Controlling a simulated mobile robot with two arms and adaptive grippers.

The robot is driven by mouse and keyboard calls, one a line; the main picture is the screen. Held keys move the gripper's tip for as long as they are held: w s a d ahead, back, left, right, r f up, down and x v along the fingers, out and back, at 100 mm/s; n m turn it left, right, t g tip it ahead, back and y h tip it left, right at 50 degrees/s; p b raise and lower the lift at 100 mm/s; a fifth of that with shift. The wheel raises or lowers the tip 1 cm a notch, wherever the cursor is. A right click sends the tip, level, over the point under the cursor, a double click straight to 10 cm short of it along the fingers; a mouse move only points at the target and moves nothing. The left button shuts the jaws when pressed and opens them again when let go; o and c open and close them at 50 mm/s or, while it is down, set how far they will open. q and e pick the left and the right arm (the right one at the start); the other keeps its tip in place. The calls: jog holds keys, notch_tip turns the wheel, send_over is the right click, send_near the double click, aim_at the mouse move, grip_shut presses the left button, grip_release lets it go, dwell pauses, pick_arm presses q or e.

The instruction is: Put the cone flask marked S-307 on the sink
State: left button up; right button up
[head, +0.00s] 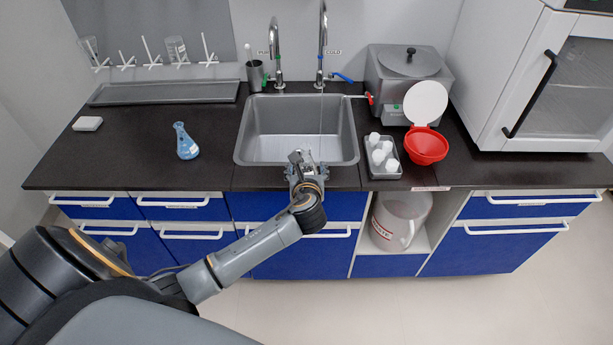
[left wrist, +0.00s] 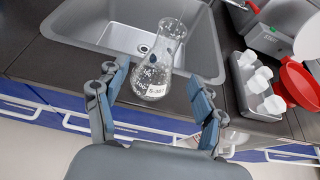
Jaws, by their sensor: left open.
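A clear cone flask (left wrist: 152,76) with white marks and a small label, apparently S-307, shows in the left wrist view at the front rim of the sink. In the head view it is mostly hidden by my gripper. My left gripper (head: 306,166) is open, its two fingers (left wrist: 158,98) spread to either side of the flask with gaps visible. I cannot tell whether the flask rests on the rim or the counter edge. The steel sink (head: 265,147) is empty otherwise. My right gripper is not in view.
A flask of blue liquid (head: 186,144) stands on the left counter, with clear room around it. Right of the sink are a grey tray (head: 384,174) of white bottles, a red funnel (head: 427,147) and a steel bath (head: 385,85). Two taps (head: 322,50) stand behind the sink.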

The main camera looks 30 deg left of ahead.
pick_arm(q)
jog(key=v, duration=0.6)
jog(key=shift+s, duration=0.1)
jog(key=s+d+f+n+g+h, duration=0.15)
jog(key=s+f+n, duration=0.3)
jog(key=f, duration=0.65)
jog(key=s+f+n+g+h, duration=0.25)
jog(key=s+f, duration=0.25)
jog(key=f, duration=0.6)
jog(key=s+f+n+g+h, duration=0.15)
jog(key=s+f+n, duration=0.35)
jog(key=f, duration=0.6)
jog(key=s+d+f+n+g, duration=0.1)
jog(key=s+f+n, duration=0.4)
jog(key=s, duration=0.5)
jog(key=s+d+f+n+g+h+b, duration=0.1)
jog(key=s+f+n, duration=0.4)
jog(key=s, duration=0.5)
jog(key=s+d+f+n+g, duration=0.2)
jog(key=s+f+n, duration=0.3)
jog(key=s, duration=0.5)
jog(key=shift+s+d+f+g+h, duration=0.2)
jog(key=shift+f+g+h, duration=0.2)
jog(key=shift+f, duration=0.45)
